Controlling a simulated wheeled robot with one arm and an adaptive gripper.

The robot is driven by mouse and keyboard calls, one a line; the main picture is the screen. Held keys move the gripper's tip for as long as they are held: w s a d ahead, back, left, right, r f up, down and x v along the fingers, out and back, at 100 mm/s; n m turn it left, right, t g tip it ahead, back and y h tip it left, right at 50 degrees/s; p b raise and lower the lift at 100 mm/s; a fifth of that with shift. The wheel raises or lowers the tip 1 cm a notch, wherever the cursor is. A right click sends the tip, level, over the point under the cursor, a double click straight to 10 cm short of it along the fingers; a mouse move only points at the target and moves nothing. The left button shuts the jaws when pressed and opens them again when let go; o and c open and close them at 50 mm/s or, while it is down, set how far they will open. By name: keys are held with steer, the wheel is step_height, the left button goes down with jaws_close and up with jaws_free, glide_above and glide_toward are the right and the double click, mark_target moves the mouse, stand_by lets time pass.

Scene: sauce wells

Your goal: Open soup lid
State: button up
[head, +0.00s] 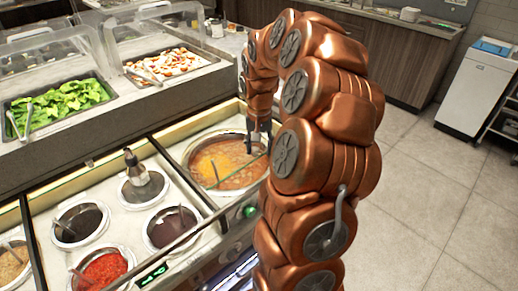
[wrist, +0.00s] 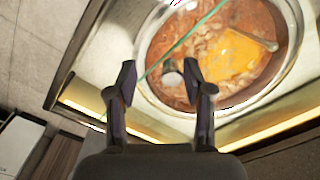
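The soup well (head: 222,168) holds reddish-brown soup with an orange-yellow patch, inside a round pale rim. In the wrist view the soup (wrist: 215,50) shows clearly, with a shiny rim around it. I cannot tell whether a clear lid covers it. A small grey rounded piece (wrist: 172,79) shows between my fingertips; whether it is a lid knob is unclear. My gripper (wrist: 160,76) is open, its two fingers apart, with no contact visible. In the head view my gripper (head: 258,142) points down over the well's far right side.
A thin green-edged glass strip (wrist: 180,45) crosses the view of the soup. Sauce wells (head: 82,222) sit left of the soup. Clear covers (head: 50,55) stand over trays of greens (head: 62,101) and sliced food (head: 168,64).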

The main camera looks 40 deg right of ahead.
step_height(320, 180, up, 8)
steer(key=p, duration=0.1)
steer(key=shift+f, duration=0.15)
stand_by(0.9)
steer(key=shift+a, duration=0.1)
stand_by(0.5)
